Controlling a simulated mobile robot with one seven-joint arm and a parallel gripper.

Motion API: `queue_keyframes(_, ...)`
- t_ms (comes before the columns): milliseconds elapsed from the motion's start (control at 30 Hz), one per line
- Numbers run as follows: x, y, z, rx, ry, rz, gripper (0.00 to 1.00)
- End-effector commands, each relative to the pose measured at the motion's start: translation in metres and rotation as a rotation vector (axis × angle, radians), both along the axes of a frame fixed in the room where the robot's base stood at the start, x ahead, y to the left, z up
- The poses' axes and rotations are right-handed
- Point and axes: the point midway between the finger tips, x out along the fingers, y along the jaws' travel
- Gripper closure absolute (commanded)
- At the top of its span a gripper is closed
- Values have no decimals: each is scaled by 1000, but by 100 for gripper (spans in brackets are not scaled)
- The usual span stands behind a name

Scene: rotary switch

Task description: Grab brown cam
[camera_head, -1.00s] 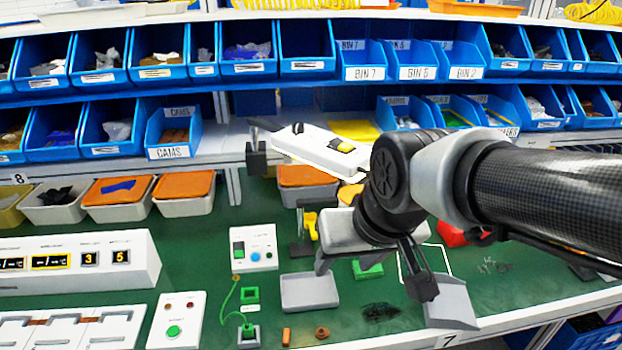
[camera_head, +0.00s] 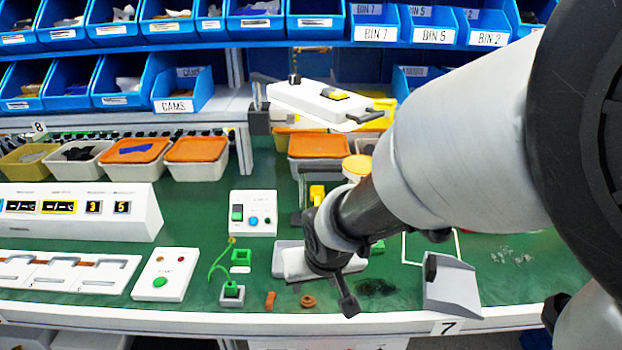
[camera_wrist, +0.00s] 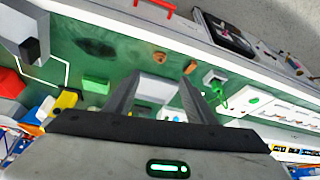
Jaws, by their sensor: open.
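Two small brown pieces lie on the green bench near its front edge. One is a round brown piece with a dark centre (camera_head: 308,300), which looks like the cam; the other is a plain brown block (camera_head: 270,300) to its left. In the wrist view, the round piece (camera_wrist: 160,57) and the block (camera_wrist: 190,68) lie beyond my open, empty fingers (camera_wrist: 158,82). In the head view, my gripper (camera_head: 312,266) hangs over the grey tray (camera_head: 279,262), behind the brown pieces and apart from them.
A green part in a small white base (camera_head: 232,293) stands left of the brown pieces. A grey scoop-like holder (camera_head: 455,285) stands at the right. A white start-button box (camera_head: 160,274) is further left. Blue bins and a shelf with a white box (camera_head: 320,102) rise behind.

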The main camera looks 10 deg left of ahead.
Motion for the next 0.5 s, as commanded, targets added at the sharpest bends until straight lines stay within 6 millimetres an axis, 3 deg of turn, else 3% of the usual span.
queue_keyframes(33, 3, 1, -23, -12, 6, -1, 50)
queue_keyframes(200, 18, 6, -57, -12, 7, -5, 50)
queue_keyframes(500, 36, 14, -93, -8, 5, -4, 50)
